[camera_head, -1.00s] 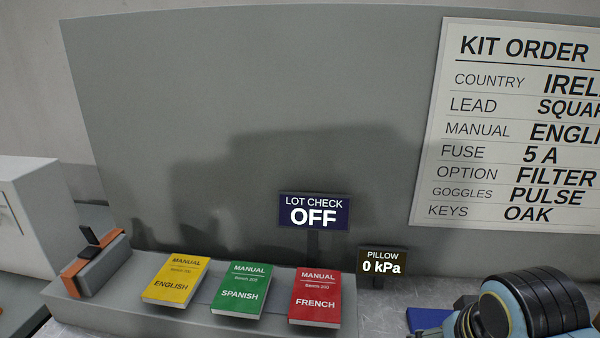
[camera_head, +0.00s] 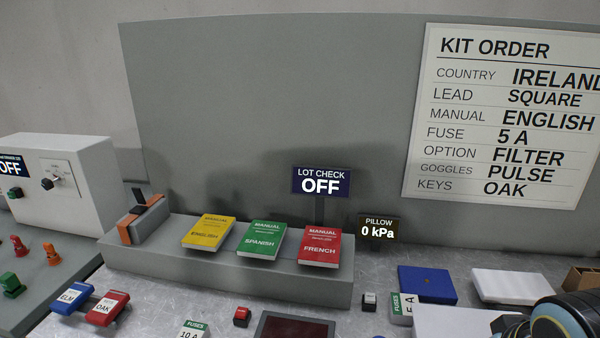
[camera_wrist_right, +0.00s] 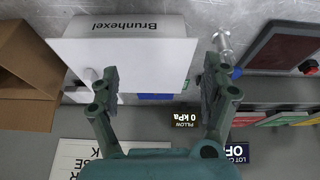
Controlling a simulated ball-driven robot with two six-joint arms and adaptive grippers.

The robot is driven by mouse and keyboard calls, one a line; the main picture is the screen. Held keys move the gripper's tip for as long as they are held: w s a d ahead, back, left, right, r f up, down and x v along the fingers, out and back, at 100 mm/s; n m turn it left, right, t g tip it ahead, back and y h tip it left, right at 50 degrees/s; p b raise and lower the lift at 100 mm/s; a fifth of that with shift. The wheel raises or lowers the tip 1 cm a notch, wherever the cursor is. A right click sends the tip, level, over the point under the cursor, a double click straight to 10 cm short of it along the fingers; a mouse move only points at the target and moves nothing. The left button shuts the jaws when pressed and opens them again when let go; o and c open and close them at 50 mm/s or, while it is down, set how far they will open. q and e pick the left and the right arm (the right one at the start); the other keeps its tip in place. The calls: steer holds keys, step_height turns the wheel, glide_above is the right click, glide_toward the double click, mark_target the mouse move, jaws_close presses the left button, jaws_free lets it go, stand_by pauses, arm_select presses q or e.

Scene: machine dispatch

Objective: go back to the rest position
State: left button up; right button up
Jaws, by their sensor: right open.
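My right gripper (camera_wrist_right: 160,80) shows in the right wrist view with its two green fingers spread wide apart. Nothing is clamped between them; a white box marked Brunhexel (camera_wrist_right: 135,30) lies beyond the fingertips. In the head view only a blue and black part of my right arm shows at the lower right corner, and its fingers are out of the picture. My left gripper is not in view.
A grey ledge (camera_head: 180,262) carries yellow, green and red manuals. A blue case (camera_head: 427,284), a white box (camera_head: 512,286) and a cardboard carton (camera_head: 583,277) stand on the right. A dark red panel (camera_head: 294,328) lies at the front. The kit order board (camera_head: 500,115) hangs behind.

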steer(key=s+d+r+n, duration=0.1)
steer(key=s+r+n, duration=0.3)
steer(key=s, duration=0.6)
steer(key=s+d+f+m+g+b, duration=0.15)
steer(key=f+b, duration=0.55)
steer(key=f, duration=1.4)
steer(key=s+d+f+g+b, duration=0.15)
steer(key=f+b, duration=0.55)
steer(key=f, duration=1.3)
arm_select(q)
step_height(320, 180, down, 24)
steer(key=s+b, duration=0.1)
steer(key=b, duration=0.8)
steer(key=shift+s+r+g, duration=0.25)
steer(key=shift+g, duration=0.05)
arm_select(e)
steer(key=s+f, duration=0.9)
steer(key=f, duration=0.3)
steer(key=s+f, duration=0.9)
steer(key=f, duration=0.2)
steer(key=shift+s+d+f, duration=0.3)
steer(key=shift+d+f, duration=0.05)
steer(key=shift+d, duration=0.05)
